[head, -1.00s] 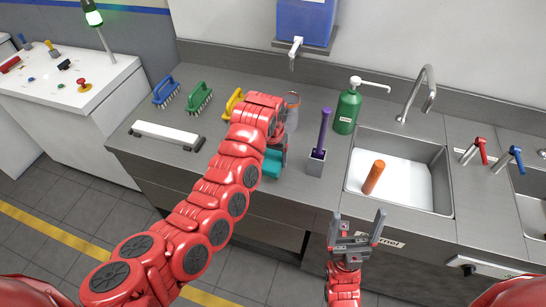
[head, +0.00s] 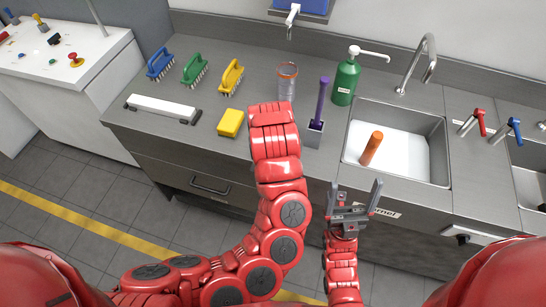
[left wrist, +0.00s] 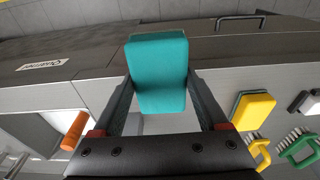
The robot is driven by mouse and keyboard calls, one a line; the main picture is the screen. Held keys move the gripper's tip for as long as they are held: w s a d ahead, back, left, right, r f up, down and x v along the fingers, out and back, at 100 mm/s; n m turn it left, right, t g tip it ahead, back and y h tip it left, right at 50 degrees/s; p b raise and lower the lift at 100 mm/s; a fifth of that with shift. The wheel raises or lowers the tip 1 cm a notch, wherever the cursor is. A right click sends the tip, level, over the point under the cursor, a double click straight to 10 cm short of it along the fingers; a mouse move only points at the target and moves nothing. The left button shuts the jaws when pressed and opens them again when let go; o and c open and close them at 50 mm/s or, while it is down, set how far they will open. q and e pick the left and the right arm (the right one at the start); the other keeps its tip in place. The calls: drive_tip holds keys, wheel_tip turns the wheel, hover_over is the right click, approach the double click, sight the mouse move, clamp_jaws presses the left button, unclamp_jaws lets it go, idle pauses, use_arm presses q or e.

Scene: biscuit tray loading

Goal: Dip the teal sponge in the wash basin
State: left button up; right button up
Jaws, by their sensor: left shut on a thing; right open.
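The teal sponge (left wrist: 158,62) is held between the fingers of my left gripper (left wrist: 160,82), which is shut on it, in the left wrist view. In the head view my left arm hides the sponge and those fingers; its wrist is over the counter's front edge, left of the basin. The wash basin (head: 445,172) is set into the counter at the right, white inside, with a tilted orange cylinder (head: 371,149) in it. My right gripper (head: 354,194) is open and empty, just in front of the basin.
A purple-handled tool in a grey holder (head: 314,133) and a green pump bottle (head: 345,82) stand between my left wrist and the basin. A clear cup (head: 287,84), a yellow sponge (head: 231,123) and several brushes are to the left. A tap (head: 428,62) arches behind the basin.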

use_arm(q)
drive_tip(key=o, duration=0.6)
drive_tip(key=c, duration=0.5)
wheel_tip(320, 180, up, 5)
drive_tip(key=p, duration=0.6)
drive_tip(key=shift+r, duration=0.2)
drive_tip(key=shift+f, duration=0.15)
